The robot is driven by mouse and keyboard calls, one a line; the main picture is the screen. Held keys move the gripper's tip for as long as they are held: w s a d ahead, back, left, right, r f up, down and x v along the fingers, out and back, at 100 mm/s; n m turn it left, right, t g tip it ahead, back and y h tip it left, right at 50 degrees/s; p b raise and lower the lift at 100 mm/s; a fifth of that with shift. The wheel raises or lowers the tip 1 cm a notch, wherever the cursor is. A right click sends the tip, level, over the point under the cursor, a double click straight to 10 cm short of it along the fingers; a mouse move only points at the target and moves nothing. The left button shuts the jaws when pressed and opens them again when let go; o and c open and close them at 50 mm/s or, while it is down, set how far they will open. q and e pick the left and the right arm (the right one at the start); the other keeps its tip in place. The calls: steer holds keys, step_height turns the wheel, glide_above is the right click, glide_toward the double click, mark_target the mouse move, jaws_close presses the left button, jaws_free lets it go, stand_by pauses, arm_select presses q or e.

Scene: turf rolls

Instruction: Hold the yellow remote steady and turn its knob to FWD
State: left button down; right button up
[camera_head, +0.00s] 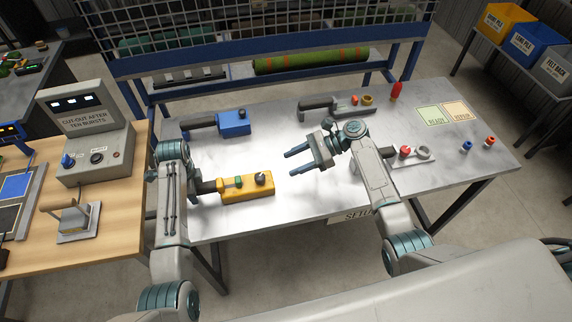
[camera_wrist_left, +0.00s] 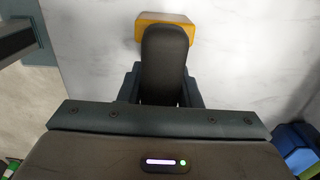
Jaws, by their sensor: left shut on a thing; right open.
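The yellow remote (camera_head: 247,190) is at the table's front left, with a green button (camera_head: 239,181) and a grey knob (camera_head: 261,177) on top. Its black handle points left. My left gripper (camera_head: 200,184) is shut on the black handle (camera_wrist_left: 165,55), one finger on each side in the left wrist view. The yellow body (camera_wrist_left: 148,22) shows beyond it. I cannot tell whether the remote touches the table or what the knob points to. My right gripper (camera_head: 291,161) is open and empty, pointing left, to the right of and behind the knob, apart from it.
A blue remote (camera_head: 235,122) and a grey remote (camera_head: 348,108) lie farther back. A red cone (camera_head: 396,91) and the READY (camera_head: 435,116) and REPAIR (camera_head: 458,110) squares are right. A grey plate (camera_head: 410,163) with small parts is right of my right arm. Table between the remotes is clear.

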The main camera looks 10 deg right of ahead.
arm_select(q)
steer(key=shift+f, duration=0.15)
steer(key=c, duration=1.3)
jaws_free()
steer(key=o, duration=0.3)
steer(key=shift+o, duration=0.2)
